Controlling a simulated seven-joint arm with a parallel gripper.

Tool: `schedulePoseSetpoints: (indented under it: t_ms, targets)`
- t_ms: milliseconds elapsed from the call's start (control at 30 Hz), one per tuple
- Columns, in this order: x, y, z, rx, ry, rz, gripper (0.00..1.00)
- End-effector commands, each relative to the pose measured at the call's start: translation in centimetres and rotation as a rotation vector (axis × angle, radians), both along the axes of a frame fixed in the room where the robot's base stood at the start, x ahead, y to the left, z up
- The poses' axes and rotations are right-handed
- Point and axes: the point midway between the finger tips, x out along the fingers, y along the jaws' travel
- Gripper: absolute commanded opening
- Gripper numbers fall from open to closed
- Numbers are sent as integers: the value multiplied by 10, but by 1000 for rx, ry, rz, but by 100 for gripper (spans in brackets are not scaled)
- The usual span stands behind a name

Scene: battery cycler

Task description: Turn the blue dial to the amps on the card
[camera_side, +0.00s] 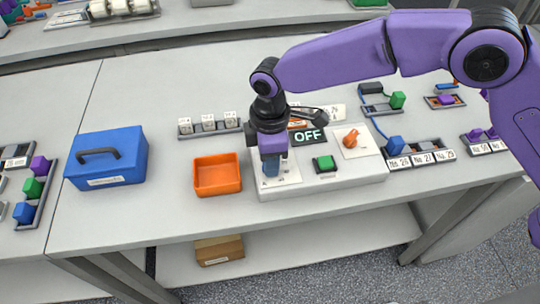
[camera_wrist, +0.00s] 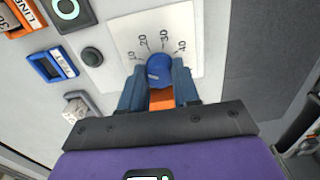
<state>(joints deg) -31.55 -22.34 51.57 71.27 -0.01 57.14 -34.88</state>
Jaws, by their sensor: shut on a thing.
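The blue dial (camera_wrist: 158,70) sits on a white scale plate (camera_wrist: 188,22) with marks 10, 20, 30 and 40. My gripper (camera_wrist: 158,84) is shut on the dial, one finger on each side of it. In the side view my gripper (camera_side: 271,168) points down at the left of the grey cycler box (camera_side: 330,187) and hides most of the dial. I cannot read the dial's pointer clearly. A dark display (camera_side: 309,136) reads OFF. An orange-framed label (camera_wrist: 14,18) shows partly in the wrist view; I cannot read a value in amps on it.
A green button (camera_side: 325,162) and an orange knob (camera_side: 350,138) are on the box. An orange tray (camera_side: 218,185) stands close to its left, a blue case (camera_side: 107,170) further left. A rack of white blocks (camera_side: 210,132) is behind the tray. Labelled holders (camera_side: 422,158) stand at the right.

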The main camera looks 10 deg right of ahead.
Motion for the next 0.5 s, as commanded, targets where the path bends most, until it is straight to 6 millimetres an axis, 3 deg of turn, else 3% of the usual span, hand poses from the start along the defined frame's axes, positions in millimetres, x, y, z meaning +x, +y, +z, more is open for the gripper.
schedulePoseSetpoints:
  t_ms: [500]
  targets:
    - [0, 0, 1, 0, -1, -336, 1]
